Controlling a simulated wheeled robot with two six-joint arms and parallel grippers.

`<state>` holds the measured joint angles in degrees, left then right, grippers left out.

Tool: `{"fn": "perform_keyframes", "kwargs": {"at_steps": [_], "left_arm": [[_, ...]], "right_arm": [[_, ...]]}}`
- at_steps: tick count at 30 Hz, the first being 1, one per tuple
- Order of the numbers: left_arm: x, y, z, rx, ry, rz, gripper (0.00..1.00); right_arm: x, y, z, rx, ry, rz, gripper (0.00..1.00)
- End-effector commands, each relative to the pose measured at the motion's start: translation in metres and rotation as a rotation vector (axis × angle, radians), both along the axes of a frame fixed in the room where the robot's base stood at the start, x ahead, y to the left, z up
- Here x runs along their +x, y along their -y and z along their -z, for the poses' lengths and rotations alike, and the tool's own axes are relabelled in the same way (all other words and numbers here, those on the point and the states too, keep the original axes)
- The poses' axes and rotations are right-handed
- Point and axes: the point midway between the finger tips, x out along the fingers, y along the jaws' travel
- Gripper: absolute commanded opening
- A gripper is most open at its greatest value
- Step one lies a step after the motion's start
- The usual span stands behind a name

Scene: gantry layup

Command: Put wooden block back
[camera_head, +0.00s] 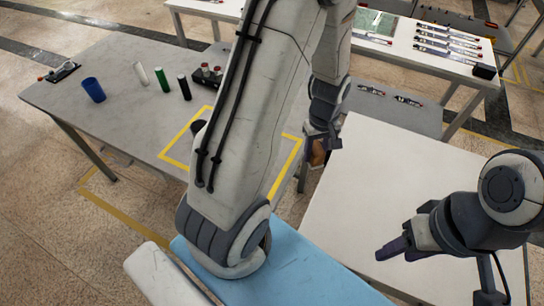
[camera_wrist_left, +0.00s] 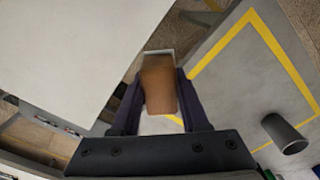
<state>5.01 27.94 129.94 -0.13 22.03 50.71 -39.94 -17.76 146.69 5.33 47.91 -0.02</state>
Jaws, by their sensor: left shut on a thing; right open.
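The wooden block (camera_wrist_left: 160,88) is brown and sits between the two dark fingers of my left gripper (camera_wrist_left: 156,102) in the left wrist view. In the head view my left gripper (camera_head: 318,142) is shut on the block (camera_head: 317,155), which is mostly hidden by the fingers. It is in the air near the gap between the grey table and the white table. My right gripper (camera_head: 392,250) is open and empty, over the white table at the right.
The grey table (camera_head: 120,62) has a yellow taped outline (camera_head: 287,168), partly hidden by my left arm. The near white table (camera_head: 390,180) is mostly bare. Pens lie on the far table.

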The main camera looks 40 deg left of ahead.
Motion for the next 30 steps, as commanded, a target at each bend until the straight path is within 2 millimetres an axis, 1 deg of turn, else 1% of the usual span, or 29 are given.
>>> {"fn": "perform_keyframes", "kwargs": {"at_steps": [1,3,6,9,12,14,17,27,30], "left_arm": [[-0.001,-0.006,-0.007,0.001,0.004,-0.139,0.00],[-0.004,-0.012,-0.016,0.000,0.004,-0.326,0.00],[-0.007,-0.019,-0.026,0.000,0.003,-0.545,0.00],[-0.010,-0.023,-0.033,0.000,0.001,-0.702,0.00],[-0.012,-0.025,-0.036,0.000,0.001,-0.796,0.00],[-0.013,-0.028,-0.036,0.001,-0.001,-0.827,0.00],[-0.015,-0.041,-0.030,0.001,-0.005,-0.848,0.00],[-0.023,-0.116,0.015,0.001,-0.004,-0.846,0.00],[-0.024,-0.131,0.024,0.000,-0.003,-0.842,0.00]], "right_arm": [[0.000,0.000,0.002,0.000,0.000,0.000,0.50],[0.000,0.000,0.003,0.000,0.000,0.000,0.50],[0.000,0.000,0.005,0.000,0.000,0.000,0.50],[0.000,0.000,0.005,0.000,0.000,0.000,0.50],[0.000,0.000,0.006,0.000,0.000,0.000,0.50],[0.000,0.000,0.005,0.000,0.000,0.000,0.50],[0.000,0.000,0.003,0.000,0.000,0.000,0.50],[0.000,0.000,-0.008,0.000,0.000,0.000,0.50],[0.000,0.000,-0.010,0.000,0.000,0.000,0.50]]}}
